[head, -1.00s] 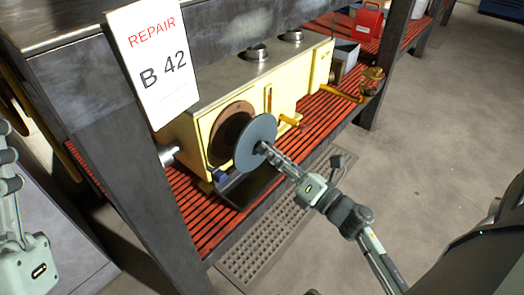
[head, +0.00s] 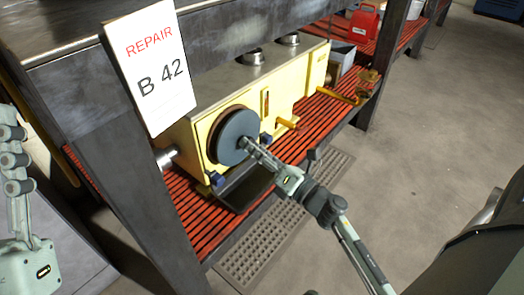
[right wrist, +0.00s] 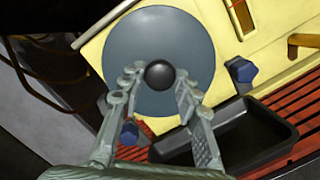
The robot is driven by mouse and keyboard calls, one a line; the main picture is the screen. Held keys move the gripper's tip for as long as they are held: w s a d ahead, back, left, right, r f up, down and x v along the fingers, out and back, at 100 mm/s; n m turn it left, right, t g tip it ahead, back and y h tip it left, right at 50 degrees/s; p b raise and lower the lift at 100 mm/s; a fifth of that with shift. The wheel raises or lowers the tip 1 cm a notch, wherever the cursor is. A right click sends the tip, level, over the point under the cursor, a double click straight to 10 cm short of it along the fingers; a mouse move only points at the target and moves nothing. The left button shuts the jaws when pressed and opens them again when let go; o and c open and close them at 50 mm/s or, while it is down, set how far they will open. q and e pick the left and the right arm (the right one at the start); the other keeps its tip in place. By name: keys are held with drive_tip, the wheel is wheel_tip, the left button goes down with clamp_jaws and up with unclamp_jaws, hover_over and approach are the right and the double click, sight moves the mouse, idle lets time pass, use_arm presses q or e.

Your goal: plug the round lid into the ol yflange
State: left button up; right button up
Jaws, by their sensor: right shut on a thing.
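The round lid (head: 234,135) is a flat blue-grey disc with a black knob (right wrist: 159,74) at its centre. My right gripper (head: 245,144) is shut on this knob; its fingers lie on both sides of it in the right wrist view. The lid is up against the round brown oily flange (head: 214,134) on the yellow motor housing (head: 285,92). The lid covers most of the flange, and only a dark rim shows at its left. Whether it is fully seated I cannot tell. My left gripper (head: 14,165) is partly cut off at the left edge.
Blue knobs (right wrist: 242,69) sit close around the lid. A black tray (head: 243,187) lies below it on the red slatted shelf (head: 196,214). A table leg with a "REPAIR B 42" sign (head: 150,65) stands at the left.

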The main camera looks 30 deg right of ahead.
drive_tip(key=shift+w+a+r, duration=0.1)
drive_tip(key=shift+w+a, duration=0.05)
drive_tip(key=shift+w, duration=0.3)
idle(0.4)
idle(1.5)
drive_tip(key=shift+w+a, duration=0.2)
drive_tip(key=shift+w, duration=0.3)
drive_tip(key=o, duration=1.2)
drive_tip(key=shift+c, duration=0.2)
drive_tip(key=shift+s+f, duration=0.1)
drive_tip(key=shift+f, duration=0.1)
drive_tip(key=v, duration=1.1)
drive_tip(key=shift+s, duration=0.45)
